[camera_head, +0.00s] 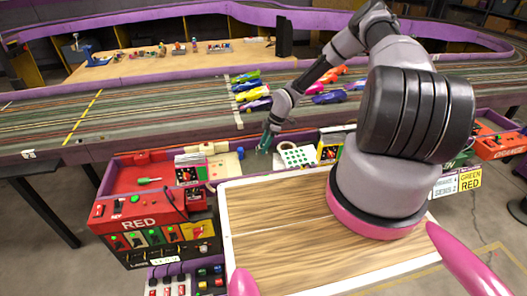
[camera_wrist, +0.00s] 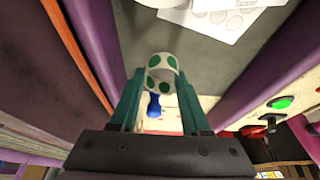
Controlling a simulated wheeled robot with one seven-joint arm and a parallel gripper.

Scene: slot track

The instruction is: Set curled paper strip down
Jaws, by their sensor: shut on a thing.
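The curled paper strip (camera_wrist: 161,63) is white with green dots and forms a loop between the fingertips in the wrist view. My gripper (camera_wrist: 161,80) has teal fingers and is shut on the strip, holding it at the tips. In the head view my gripper (camera_head: 266,142) is over the bench top behind the wooden board, between the red control box and a dotted sheet. The strip is too small to make out clearly there. I cannot tell how high it is above the surface.
A white sheet with green dots (camera_head: 298,157) lies right of the gripper. A blue piece (camera_wrist: 153,106) shows below the strip in the wrist view. The red control box (camera_head: 140,212) stands left, the wood-grain board (camera_head: 275,222) in front. Toy cars (camera_head: 250,92) stand on the track behind.

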